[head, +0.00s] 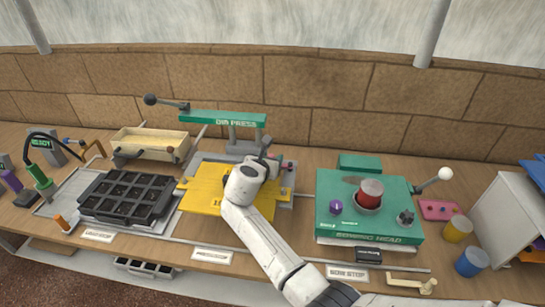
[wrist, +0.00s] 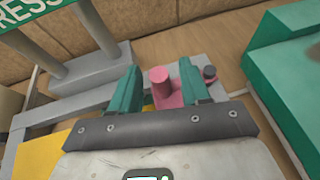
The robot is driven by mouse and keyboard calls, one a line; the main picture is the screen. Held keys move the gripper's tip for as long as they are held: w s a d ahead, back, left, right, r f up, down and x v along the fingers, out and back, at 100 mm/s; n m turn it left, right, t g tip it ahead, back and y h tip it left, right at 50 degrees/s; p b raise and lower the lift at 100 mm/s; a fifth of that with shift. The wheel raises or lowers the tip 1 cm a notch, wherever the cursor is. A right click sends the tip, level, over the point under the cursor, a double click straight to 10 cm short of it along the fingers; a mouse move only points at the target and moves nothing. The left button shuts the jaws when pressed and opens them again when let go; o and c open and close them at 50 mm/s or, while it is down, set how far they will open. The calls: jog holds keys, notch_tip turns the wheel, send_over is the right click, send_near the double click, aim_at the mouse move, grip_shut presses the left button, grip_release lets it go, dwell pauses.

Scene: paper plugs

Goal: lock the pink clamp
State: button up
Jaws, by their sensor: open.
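The pink clamp (wrist: 160,88) shows in the wrist view as a pink upright post with a pink body, and a small dark knob (wrist: 209,72) stands on its right side. My gripper (wrist: 159,68) is open, with one teal finger on the left of the pink post and the other on its right. A gap shows on the left; on the right I cannot tell whether the finger touches. In the head view my gripper (head: 268,160) is over the right part of the die press, and the clamp (head: 284,161) is mostly hidden behind it.
The yellow plate (head: 200,190) lies on the grey press base under the green-topped die press (head: 222,118). A green station (head: 335,230) with a red cylinder stands close on the right. A black tray (head: 128,197) is at left. The press columns (wrist: 85,50) rise left of my fingers.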

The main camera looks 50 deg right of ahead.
jog(key=v, duration=0.8)
jog(key=shift+s+a, duration=0.1)
jog(key=shift+a, duration=0.05)
jog(key=shift+r, duration=0.1)
